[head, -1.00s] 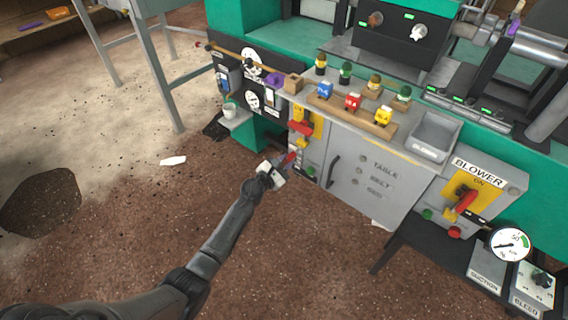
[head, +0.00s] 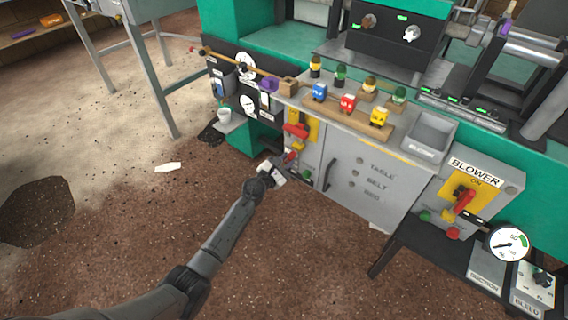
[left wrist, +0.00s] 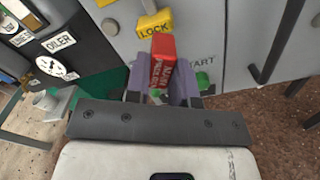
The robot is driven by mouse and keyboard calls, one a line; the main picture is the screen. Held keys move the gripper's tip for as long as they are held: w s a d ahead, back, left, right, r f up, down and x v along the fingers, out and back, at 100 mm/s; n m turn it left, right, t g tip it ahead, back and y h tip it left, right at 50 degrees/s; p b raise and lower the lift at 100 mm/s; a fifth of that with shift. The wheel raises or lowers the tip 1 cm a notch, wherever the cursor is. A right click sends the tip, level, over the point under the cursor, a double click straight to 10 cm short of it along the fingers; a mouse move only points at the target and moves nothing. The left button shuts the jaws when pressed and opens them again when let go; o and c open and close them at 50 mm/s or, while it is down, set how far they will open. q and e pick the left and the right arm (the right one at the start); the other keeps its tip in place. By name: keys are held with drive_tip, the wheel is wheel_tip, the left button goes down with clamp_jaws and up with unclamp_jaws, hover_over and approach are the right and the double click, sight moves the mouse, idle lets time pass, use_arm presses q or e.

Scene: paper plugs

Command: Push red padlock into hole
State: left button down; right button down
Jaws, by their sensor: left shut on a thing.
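The red padlock (left wrist: 163,64), a red block with white lettering, is between the purple fingers of my left gripper (left wrist: 163,80), which is shut on it. In the left wrist view its far end is just below the yellow LOCK tab (left wrist: 155,25) on the grey cabinet. I cannot tell whether they touch, and I see no hole clearly. In the head view my left gripper (head: 283,164) is in front of the cabinet's left side, with the padlock (head: 292,154) small at its tip, below the red switch handle (head: 296,130). My right gripper is out of view.
A green START button (left wrist: 203,80) is right of the padlock. A cabinet handle (head: 329,174) stands out further right. Blue, red and yellow blocks stand on a wooden rack (head: 365,124) on top. A small side shelf (head: 229,126) holds a cup. Open floor is below my arm.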

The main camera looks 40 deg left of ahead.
use_arm(q)
drive_tip(key=shift+w, duration=0.4)
drive_tip(key=c, duration=0.9)
unclamp_jaws()
drive_tip(key=shift+s, duration=0.4)
drive_tip(key=s+p, duration=0.3)
drive_tip(key=s, duration=1)
